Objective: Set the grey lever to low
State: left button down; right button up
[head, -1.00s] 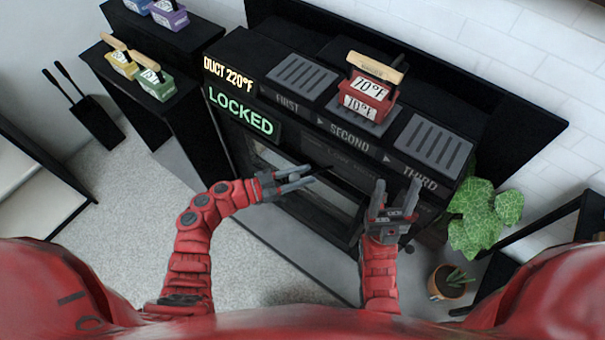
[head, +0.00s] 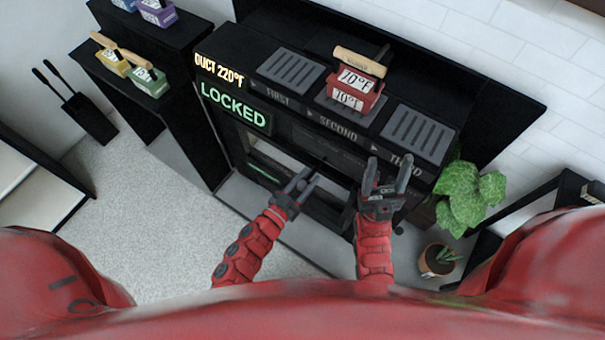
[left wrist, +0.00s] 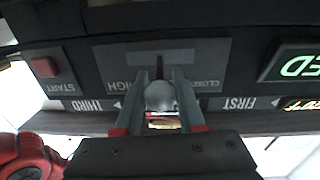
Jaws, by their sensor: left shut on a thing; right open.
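The grey lever's round knob (left wrist: 160,96) shows in the left wrist view between the two fingers of my left gripper (left wrist: 162,84), which is shut on it. Behind it is a dark grey panel (left wrist: 205,62) with a slot, marked HIGH and CLOSED and seen upside down; I cannot read a low mark. In the head view my left gripper (head: 306,181) is at the front of the black machine (head: 320,118), and the lever there is hidden or too small to tell. My right gripper (head: 388,174) is open and empty, to the right, in front of the machine.
A red START button (left wrist: 43,67) is beside the panel. A green LOCKED sign (head: 234,107) is on the machine's front left. A red wood-handled block (head: 352,88) stands on the middle grate. A potted plant (head: 437,260) is at the lower right.

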pick_arm(q)
jog(key=shift+s+d+n+t+y, duration=0.2)
jog(key=shift+d+n+t+y, duration=0.1)
jog(key=shift+t+y, duration=0.15)
jog(key=c, duration=0.6)
grip_release()
jog(key=shift+o, duration=0.2)
jog(key=b+v, duration=0.2)
jog(key=v, duration=1.5)
jog(key=shift+s+a+r, duration=0.1)
jog(key=shift+s+r, duration=0.05)
